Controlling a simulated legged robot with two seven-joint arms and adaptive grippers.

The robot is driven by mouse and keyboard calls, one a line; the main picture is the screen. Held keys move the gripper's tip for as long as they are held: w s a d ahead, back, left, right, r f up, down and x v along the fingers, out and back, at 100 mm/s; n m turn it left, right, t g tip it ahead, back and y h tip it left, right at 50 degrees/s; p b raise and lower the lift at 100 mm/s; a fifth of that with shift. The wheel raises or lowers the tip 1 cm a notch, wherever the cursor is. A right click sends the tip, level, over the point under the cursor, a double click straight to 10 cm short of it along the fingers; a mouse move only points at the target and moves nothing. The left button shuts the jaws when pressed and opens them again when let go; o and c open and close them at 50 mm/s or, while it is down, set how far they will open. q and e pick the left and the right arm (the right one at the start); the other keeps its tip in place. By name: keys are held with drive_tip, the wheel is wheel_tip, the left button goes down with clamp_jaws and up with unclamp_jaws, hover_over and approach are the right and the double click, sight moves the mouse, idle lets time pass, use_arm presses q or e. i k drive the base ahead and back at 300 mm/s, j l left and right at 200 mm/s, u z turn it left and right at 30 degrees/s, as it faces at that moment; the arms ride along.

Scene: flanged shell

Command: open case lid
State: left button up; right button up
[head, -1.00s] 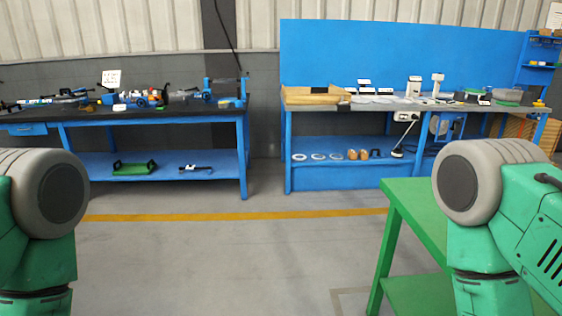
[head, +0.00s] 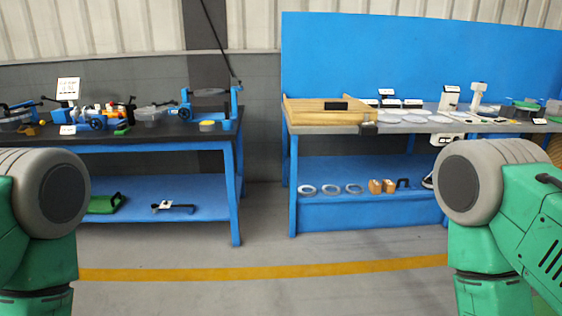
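A flat, light-wood case (head: 305,114) lies at the left end of the grey-topped blue workbench on the right. Nothing of mine touches the case.
The right workbench (head: 400,128) carries white discs and small devices, with rings on its lower shelf (head: 340,206). A dark-topped blue workbench (head: 190,130) with clamps and tools stands left. A gap separates them. The floor ahead is clear, crossed by a yellow line (head: 250,273).

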sight(345, 105)
drive_tip(key=i+z, duration=0.25)
drive_tip(key=i, duration=0.65)
drive_tip(key=i+j+z, duration=0.2)
drive_tip(key=i, duration=0.7)
drive_tip(key=i+l+z, duration=0.15)
drive_tip(key=i, duration=0.35)
drive_tip(key=i+l+z, duration=0.15)
drive_tip(key=i, duration=0.35)
